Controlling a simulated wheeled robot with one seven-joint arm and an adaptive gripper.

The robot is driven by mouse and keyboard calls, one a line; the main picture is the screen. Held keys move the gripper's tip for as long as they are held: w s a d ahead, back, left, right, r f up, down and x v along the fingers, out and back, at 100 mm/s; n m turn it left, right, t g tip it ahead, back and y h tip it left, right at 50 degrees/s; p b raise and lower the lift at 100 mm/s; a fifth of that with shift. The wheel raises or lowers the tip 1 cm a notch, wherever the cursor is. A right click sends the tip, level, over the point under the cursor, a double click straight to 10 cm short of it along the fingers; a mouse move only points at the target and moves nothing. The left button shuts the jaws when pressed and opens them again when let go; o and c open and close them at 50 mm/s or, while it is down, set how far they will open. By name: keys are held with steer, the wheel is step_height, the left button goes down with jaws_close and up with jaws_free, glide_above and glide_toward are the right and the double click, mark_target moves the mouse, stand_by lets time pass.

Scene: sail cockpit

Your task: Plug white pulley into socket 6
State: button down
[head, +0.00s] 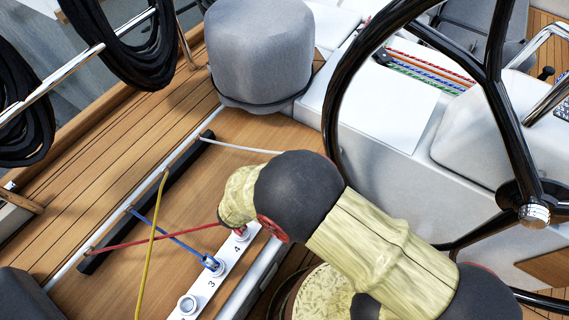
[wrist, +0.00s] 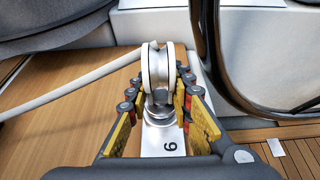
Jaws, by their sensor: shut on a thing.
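The white pulley (wrist: 153,68) stands upright between the fingers of my gripper (wrist: 157,88) in the wrist view. The gripper is shut on it. A white rope (wrist: 72,92) runs from the pulley to the left. The pulley's metal lower end meets socket 6 (wrist: 160,122) on the white strip, just beyond the printed 6. I cannot tell whether it is fully seated. In the head view my arm hides the pulley, the gripper's fingers and socket 6; only the white rope (head: 240,148) shows.
A blue pulley (head: 212,263) stands by the 3 and a red one (head: 241,233) by the 4, both roped. An empty socket (head: 188,304) is nearer. A yellow rope (head: 151,245) crosses the deck. The black steering wheel (head: 333,100) and a grey-covered winch (head: 260,50) stand close by.

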steer(key=shift+f+b, duration=0.45)
steer(key=shift+f, duration=0.3)
steer(key=c, duration=1.5)
jaws_free()
steer(key=v, duration=0.7)
steer(key=shift+s+a, duration=0.15)
steer(key=shift+a, duration=0.05)
steer(key=shift+r, duration=0.1)
